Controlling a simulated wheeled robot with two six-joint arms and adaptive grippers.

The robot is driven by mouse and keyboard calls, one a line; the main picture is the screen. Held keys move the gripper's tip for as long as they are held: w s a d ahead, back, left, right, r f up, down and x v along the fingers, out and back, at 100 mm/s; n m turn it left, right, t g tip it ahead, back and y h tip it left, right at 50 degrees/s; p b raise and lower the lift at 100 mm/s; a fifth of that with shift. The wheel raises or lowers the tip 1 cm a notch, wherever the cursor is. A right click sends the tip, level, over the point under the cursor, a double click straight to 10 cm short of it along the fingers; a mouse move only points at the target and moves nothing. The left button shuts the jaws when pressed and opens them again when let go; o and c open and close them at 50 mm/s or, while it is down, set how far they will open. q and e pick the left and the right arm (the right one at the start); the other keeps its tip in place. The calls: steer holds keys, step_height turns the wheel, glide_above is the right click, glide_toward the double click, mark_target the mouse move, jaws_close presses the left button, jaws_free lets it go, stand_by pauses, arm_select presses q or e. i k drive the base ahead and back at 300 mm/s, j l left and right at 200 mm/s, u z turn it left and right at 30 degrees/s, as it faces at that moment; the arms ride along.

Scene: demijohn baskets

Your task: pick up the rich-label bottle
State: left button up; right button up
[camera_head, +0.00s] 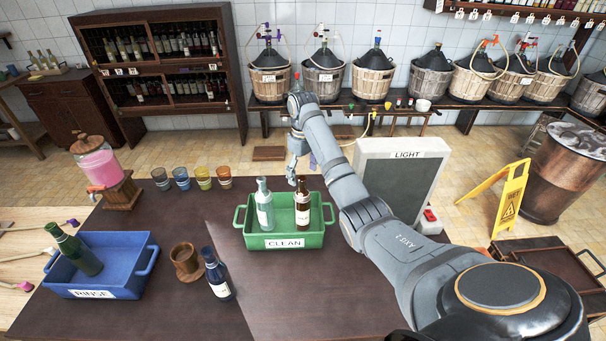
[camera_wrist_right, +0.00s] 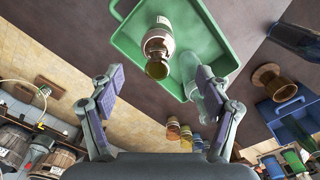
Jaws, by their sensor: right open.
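The green tray marked CLEAN (camera_head: 284,241) holds a pale clear bottle (camera_head: 264,203) and a brown bottle (camera_head: 302,213), both upright with whitish labels. A dark blue bottle (camera_head: 216,274) stands on the table, and a dark green bottle (camera_head: 76,250) leans in the blue tray marked RINSE (camera_head: 104,291). The label print is too small to tell which is the rich-label one. My right gripper (camera_head: 294,170) points down above the green tray, close over the brown bottle. In the right wrist view it is open and empty, with the brown bottle (camera_wrist_right: 158,42) between and beyond its fingers.
A wooden mug (camera_head: 184,260) stands left of the dark blue bottle. Several coloured glasses (camera_head: 203,178) and a pink-filled dispenser (camera_head: 100,169) stand behind. A LIGHT panel (camera_head: 404,180) rises right of the green tray, beside my right arm. Bare table lies in front of the green tray.

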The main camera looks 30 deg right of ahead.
mark_target(217, 274)
steer(key=k, duration=1.5)
